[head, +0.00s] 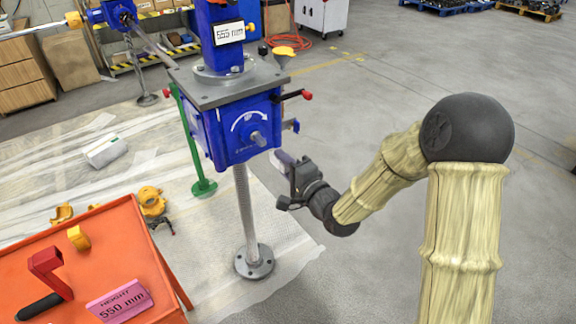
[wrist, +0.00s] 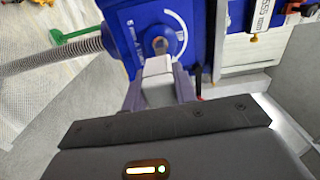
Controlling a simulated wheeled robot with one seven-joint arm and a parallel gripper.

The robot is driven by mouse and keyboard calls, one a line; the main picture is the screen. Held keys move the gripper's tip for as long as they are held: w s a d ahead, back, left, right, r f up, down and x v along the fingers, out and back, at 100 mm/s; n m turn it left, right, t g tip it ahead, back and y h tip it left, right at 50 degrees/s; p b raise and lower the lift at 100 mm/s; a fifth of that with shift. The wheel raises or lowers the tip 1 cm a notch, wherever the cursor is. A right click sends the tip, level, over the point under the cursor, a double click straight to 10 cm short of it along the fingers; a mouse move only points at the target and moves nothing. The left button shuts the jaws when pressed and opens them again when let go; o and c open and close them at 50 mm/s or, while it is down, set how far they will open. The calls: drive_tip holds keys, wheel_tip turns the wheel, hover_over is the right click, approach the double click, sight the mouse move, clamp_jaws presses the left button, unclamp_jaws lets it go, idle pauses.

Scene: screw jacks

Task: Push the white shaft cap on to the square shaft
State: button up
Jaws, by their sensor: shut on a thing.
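The white shaft cap (wrist: 157,67) is held between the two fingers of my gripper (wrist: 158,82) in the wrist view. The square shaft (wrist: 160,44) sticks out of the blue screw jack housing (head: 232,132) just beyond the cap. In the head view the shaft (head: 258,138) shows on the front face, and my gripper (head: 284,160) is a little to its lower right. The cap is hard to make out there. The wrist view does not show clearly whether cap and shaft touch.
An orange cart (head: 110,245) with loose parts stands at lower left.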

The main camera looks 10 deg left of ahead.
sight(263, 144)
drive_tip(key=shift+x, duration=2)
drive_tip(key=shift+p+x, duration=0.4)
drive_tip(key=shift+x, duration=2.05)
idle(0.4)
drive_tip(key=o, duration=1)
drive_tip(key=shift+d, duration=0.1)
drive_tip(key=v, duration=1.7)
drive_tip(key=shift+s+d, duration=0.1)
drive_tip(key=shift+s, duration=0.05)
drive_tip(key=shift+f, duration=0.1)
